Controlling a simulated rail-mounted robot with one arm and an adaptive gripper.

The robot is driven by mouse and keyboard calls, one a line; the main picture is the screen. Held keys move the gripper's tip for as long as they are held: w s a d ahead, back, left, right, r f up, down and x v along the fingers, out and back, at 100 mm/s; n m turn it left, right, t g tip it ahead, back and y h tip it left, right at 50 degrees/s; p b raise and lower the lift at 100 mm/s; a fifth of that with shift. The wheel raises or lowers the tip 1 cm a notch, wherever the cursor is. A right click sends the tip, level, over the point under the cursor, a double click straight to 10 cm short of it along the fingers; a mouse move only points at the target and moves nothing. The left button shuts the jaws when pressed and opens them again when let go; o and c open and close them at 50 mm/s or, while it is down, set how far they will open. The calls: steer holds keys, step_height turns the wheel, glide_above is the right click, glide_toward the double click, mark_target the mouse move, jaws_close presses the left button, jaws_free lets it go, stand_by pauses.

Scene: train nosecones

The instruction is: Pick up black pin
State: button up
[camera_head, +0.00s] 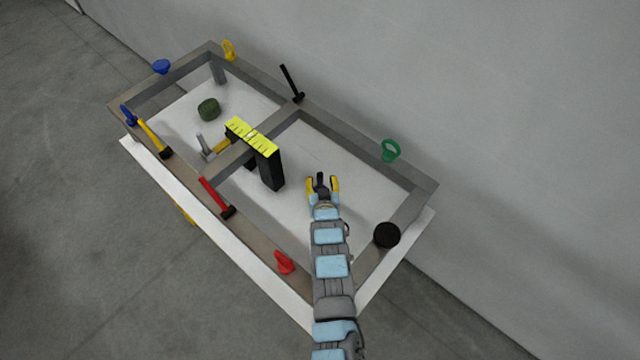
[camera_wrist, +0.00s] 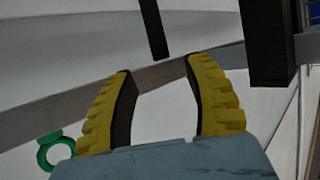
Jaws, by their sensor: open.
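No thing is plainly a black pin. A black round piece (camera_head: 386,235) sits on the right end of the grey frame in the head view. A long black hammer-like piece (camera_head: 291,85) stands at the frame's back rail. A black bar, likely its handle (camera_wrist: 153,28), shows at the top of the wrist view. My gripper (camera_head: 322,182) is over the right opening of the frame, left of the round piece and apart from both. In the wrist view its yellow fingers (camera_wrist: 158,66) are spread with nothing held between them. The round piece is not in the wrist view.
The grey frame (camera_head: 270,245) carries a green ring piece (camera_head: 390,151), a red piece (camera_head: 284,262) and a red hammer (camera_head: 215,196). A yellow-topped black block (camera_head: 270,170) stands left of my gripper. The wall (camera_head: 500,130) lies behind the frame.

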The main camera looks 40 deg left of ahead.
mark_target(320, 177)
steer(key=shift+w+a+f, duration=0.85)
steer(key=shift+a+f, duration=0.25)
steer(key=shift+a, duration=0.05)
steer(key=shift+x, duration=0.85)
steer(key=shift+r, duration=0.1)
steer(key=shift+c, duration=0.3)
jaws_close()
